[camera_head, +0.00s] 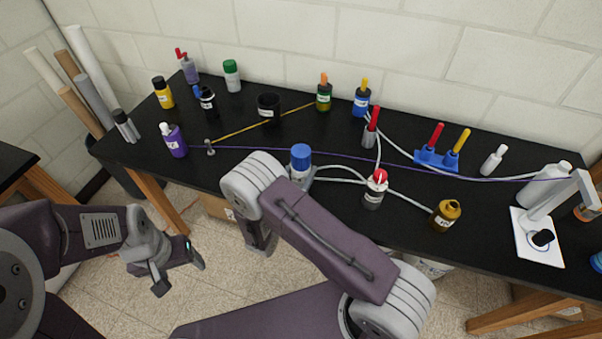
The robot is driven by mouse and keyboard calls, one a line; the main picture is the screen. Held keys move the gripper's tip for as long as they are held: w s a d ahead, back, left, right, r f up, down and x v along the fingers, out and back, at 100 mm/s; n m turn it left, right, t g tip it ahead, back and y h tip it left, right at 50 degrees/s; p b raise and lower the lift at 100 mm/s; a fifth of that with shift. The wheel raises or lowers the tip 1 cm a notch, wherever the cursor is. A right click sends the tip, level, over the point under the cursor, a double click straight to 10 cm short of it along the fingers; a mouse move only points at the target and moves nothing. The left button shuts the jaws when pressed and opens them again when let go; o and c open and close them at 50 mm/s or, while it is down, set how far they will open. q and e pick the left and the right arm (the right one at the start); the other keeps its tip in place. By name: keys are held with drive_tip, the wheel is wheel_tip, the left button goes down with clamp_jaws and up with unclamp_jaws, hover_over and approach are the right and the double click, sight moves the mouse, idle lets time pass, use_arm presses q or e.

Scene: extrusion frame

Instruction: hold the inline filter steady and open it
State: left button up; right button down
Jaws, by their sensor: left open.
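A blue-capped housing (301,158) with a grey lower part stands near the table's front edge, centre. White hose runs from its right side, so it looks like the inline filter; my right arm partly hides its base. My left gripper (180,277) is open and empty, over the floor in front of the table, left of and well apart from the housing. My right arm crosses the centre foreground; its fingers are not visible behind its own links.
On the black table (330,137), a red-and-white-topped bottle (375,189) stands among the hoses, with a brown bottle (445,215) to its right. A purple bottle (173,140) is at left. A purple cord (400,162) crosses the table. A white stand (537,237) is at right.

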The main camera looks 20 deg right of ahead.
wheel_tip(320, 180, up, 3)
drive_tip(key=s+d+r+p, duration=0.5)
drive_tip(key=s+d+r, duration=0.1)
drive_tip(key=s, duration=0.3)
drive_tip(key=shift+d+r, duration=0.4)
drive_tip(key=shift+d, duration=0.3)
drive_tip(key=c, duration=1.6)
unclamp_jaws()
clamp_jaws()
drive_tip(key=shift+a, duration=0.1)
